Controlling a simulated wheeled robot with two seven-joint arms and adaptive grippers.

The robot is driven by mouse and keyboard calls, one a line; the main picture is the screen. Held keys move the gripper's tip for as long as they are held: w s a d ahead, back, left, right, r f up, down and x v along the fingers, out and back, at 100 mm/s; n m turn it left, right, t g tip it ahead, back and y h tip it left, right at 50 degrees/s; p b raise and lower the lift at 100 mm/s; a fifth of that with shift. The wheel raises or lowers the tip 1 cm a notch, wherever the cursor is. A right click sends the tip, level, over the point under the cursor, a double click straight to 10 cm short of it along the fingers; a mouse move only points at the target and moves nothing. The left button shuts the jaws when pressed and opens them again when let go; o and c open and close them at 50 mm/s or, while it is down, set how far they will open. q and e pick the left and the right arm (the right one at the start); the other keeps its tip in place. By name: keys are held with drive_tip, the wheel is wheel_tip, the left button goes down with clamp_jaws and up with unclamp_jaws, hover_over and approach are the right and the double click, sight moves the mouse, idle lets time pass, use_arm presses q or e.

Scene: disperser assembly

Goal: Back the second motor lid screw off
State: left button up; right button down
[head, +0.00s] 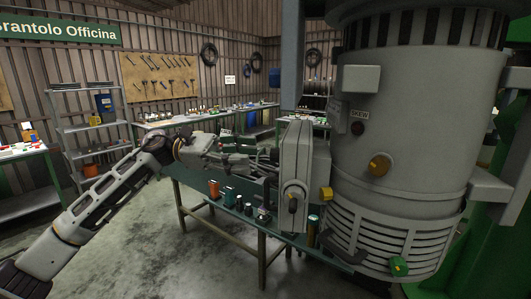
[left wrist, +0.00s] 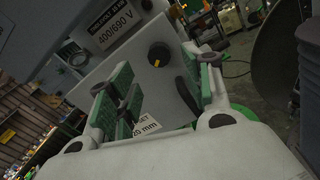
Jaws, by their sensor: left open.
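The big grey motor (head: 405,120) fills the right of the head view. A grey box with a rounded lid (head: 297,150) sticks out on its left side. In the left wrist view, a pale grey face (left wrist: 125,75) carries a dark round screw knob (left wrist: 159,54) with a yellow mark. My left gripper (head: 268,157) is at the left of the box. Its green-padded fingers are open in the left wrist view (left wrist: 166,68), on either side of the knob's line of sight. I cannot tell whether they touch it. My right gripper is not in view.
A green-topped table (head: 232,205) below my left arm holds several small coloured cylinders. A "400/690 V" label (left wrist: 125,32) is above the grey face. Open floor lies at the left.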

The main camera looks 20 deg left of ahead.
sight(276, 155)
use_arm(q)
drive_tip(key=shift+w+d+p, duration=0.15)
drive_tip(key=shift+d+p, duration=0.2)
drive_tip(key=shift+d, duration=1)
drive_tip(key=shift+w+d+p, duration=0.1)
drive_tip(key=shift+d+p, duration=0.2)
drive_tip(key=shift+d, duration=1.05)
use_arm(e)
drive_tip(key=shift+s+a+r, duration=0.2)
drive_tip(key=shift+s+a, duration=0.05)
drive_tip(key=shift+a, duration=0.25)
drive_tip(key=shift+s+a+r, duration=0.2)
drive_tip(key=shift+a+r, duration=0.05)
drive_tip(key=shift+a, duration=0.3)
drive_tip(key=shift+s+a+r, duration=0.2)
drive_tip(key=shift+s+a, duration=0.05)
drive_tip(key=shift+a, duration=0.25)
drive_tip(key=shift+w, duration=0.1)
